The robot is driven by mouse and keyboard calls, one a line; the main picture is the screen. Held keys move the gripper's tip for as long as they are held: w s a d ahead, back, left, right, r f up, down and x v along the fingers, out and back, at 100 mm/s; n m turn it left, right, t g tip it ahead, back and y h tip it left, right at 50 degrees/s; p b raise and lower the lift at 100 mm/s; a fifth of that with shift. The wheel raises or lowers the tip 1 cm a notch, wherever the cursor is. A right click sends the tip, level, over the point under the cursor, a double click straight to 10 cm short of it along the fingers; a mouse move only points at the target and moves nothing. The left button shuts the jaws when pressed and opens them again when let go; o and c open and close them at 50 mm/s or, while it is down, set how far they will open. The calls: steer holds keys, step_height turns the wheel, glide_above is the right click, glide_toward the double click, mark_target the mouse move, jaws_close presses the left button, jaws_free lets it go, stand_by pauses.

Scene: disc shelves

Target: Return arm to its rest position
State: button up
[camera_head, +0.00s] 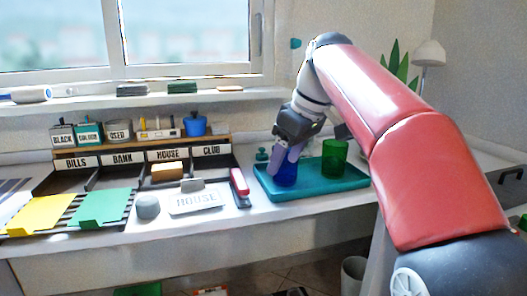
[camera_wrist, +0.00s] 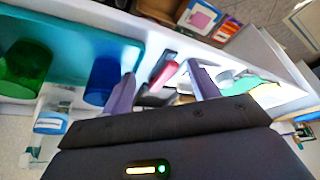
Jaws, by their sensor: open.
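My arm (camera_head: 375,95) is red and reaches from the right over the desk. My gripper (camera_head: 284,161) points down at the left part of a teal tray (camera_head: 322,189), close to a blue cup (camera_head: 285,176) that it partly hides. In the wrist view my gripper (camera_wrist: 162,90) has its two fingers wide apart with nothing held between them. The blue cup (camera_wrist: 102,82) stands beside one finger there. A green cup (camera_head: 334,158) stands on the tray to the right; it also shows in the wrist view (camera_wrist: 27,66).
A red stapler (camera_head: 239,182) lies left of the tray. Labelled compartments (camera_head: 125,175) and small bins (camera_head: 118,131) stand further left. A white lamp (camera_head: 429,54) and a plant (camera_head: 395,65) are behind my arm. A window is at the back left.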

steer(key=s+d+f+m+t+h+p, duration=0.1)
steer(key=s+d+f+m, duration=0.4)
steer(key=s+f, duration=0.5)
steer(key=s+d+f+m+t+h+p, duration=0.1)
steer(key=s+d+f+m, duration=0.4)
steer(key=s+f, duration=0.5)
steer(key=s+h, duration=0.1)
steer(key=s, duration=0.2)
steer(key=shift+s+d+f+m+t+h+p, duration=0.2)
steer(key=shift+d+m+t+h+p, duration=0.1)
steer(key=shift+d+t, duration=0.1)
